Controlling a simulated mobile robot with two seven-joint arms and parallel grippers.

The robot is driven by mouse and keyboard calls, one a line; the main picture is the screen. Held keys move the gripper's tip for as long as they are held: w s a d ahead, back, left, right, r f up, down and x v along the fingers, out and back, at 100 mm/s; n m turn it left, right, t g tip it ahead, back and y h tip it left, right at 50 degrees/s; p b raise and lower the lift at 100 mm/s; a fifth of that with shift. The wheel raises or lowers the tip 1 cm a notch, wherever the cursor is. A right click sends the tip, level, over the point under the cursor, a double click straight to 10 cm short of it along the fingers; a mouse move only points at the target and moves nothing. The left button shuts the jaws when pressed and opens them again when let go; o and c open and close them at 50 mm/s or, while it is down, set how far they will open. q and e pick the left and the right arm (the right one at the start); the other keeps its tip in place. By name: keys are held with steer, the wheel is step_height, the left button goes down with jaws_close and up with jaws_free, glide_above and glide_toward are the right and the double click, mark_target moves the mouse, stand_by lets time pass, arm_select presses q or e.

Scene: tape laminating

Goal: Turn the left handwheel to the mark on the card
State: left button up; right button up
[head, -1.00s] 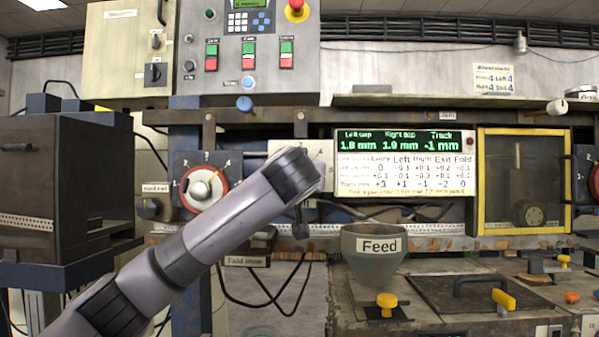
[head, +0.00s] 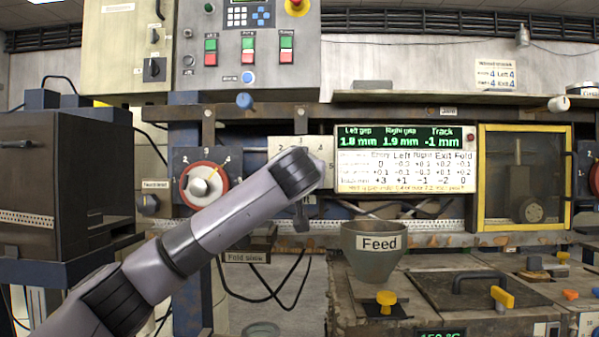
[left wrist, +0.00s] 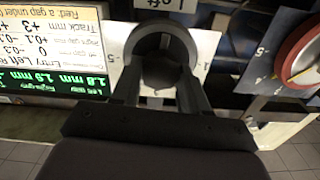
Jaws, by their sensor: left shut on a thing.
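The left handwheel (left wrist: 166,45) is a dark round wheel in the left wrist view, on a white scale plate (left wrist: 205,45) with an upside-down "Left" label above it. My left gripper (left wrist: 163,88) is shut on the wheel, one finger on each side. The wheel's pointer cannot be made out. In the head view my left arm covers the wheel, and only part of its scale plate (head: 290,147) shows. The card (head: 495,75) hangs on the back wall at the upper right; its small text appears to read "Left 4". My right gripper is not in view.
A red-rimmed dial (head: 204,184) stands left of my wrist. A lit readout panel (head: 405,160) is just right of it, showing left gap 1.8 mm. A feed funnel (head: 376,262) sits below right. A dark cabinet (head: 55,190) stands at the left.

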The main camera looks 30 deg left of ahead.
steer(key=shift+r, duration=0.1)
arm_select(q)
steer(key=shift+d+m+p, duration=0.1)
steer(key=shift+m+p, duration=6.35)
steer(key=shift+m, duration=1.45)
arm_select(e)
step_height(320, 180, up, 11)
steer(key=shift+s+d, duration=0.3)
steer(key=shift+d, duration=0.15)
arm_select(q)
steer(key=shift+f, duration=0.1)
steer(key=o, duration=1.1)
steer(key=shift+c, duration=0.2)
